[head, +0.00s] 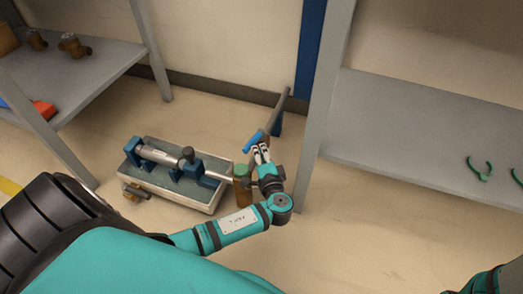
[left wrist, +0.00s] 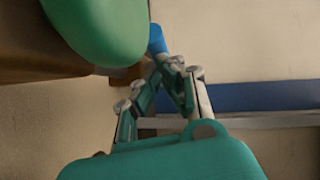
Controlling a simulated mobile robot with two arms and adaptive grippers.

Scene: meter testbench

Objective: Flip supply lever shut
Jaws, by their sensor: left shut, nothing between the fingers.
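The blue supply lever (head: 253,141) shows in the head view at the near end of a dark grey pipe (head: 280,105). It slants down to the left from the pipe. My left gripper (head: 260,150) is shut and empty, with its fingertips right at the lever; I cannot tell whether they touch. In the left wrist view, a blue piece of the lever (left wrist: 157,40) shows just beyond the shut fingertips (left wrist: 170,65). The fingers hide part of the lever and its joint. My right gripper is out of view.
A brown cylinder (head: 243,192) with a green top (head: 241,170) stands close left of my left gripper. A test bench tray (head: 205,207) with a meter is left of it. A grey shelf post (head: 318,120) and shelf (head: 400,130) stand to the right.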

